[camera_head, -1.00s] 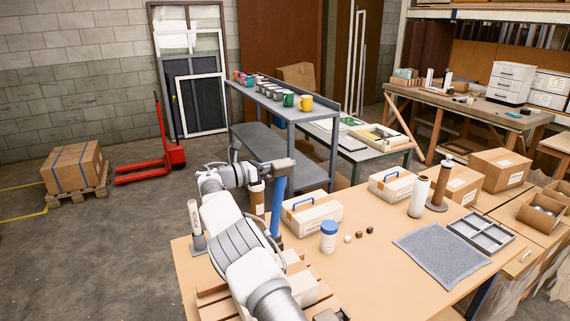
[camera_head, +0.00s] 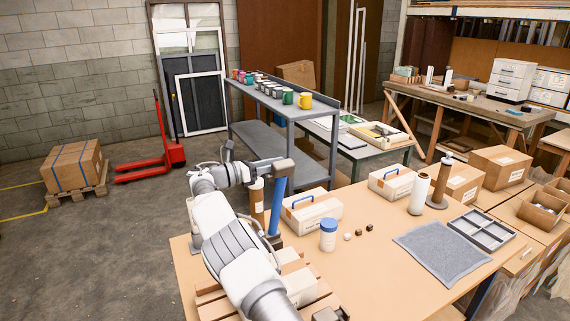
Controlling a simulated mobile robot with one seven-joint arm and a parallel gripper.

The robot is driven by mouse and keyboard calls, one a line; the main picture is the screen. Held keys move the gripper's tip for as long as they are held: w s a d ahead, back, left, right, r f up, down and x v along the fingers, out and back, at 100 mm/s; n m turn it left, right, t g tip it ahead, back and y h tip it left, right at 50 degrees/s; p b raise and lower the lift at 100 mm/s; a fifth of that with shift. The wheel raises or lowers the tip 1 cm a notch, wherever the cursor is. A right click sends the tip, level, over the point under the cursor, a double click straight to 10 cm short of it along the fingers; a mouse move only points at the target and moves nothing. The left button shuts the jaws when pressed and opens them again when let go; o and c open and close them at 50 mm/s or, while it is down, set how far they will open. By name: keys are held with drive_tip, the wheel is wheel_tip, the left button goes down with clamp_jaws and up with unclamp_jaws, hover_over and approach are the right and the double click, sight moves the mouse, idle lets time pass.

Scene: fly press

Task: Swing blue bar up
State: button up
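The blue bar (camera_head: 277,207) stands nearly upright at the left part of the wooden table, leaning slightly, with a grey block (camera_head: 283,167) at its top.
A brown cylinder (camera_head: 257,197) stands just left of the bar. A white box with a blue handle (camera_head: 311,212) and a blue-capped jar (camera_head: 328,236) stand to the right. A grey shelf with mugs (camera_head: 270,92) is behind. The grey mat (camera_head: 442,252) lies at right.

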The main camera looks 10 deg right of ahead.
drive_tip(key=b+v, duration=0.1)
drive_tip(key=v, duration=0.9)
drive_tip(key=shift+a, duration=0.3)
drive_tip(key=shift+d, duration=0.1)
drive_tip(key=s+d+f+m+b, duration=0.1)
drive_tip(key=s+f+b, duration=0.3)
drive_tip(key=s+b, duration=0.45)
drive_tip(key=s+f+m+b, duration=0.1)
drive_tip(key=s+f+b, duration=0.35)
drive_tip(key=s, duration=0.65)
drive_tip(key=x, duration=1.7)
drive_tip(key=shift+b, duration=0.4)
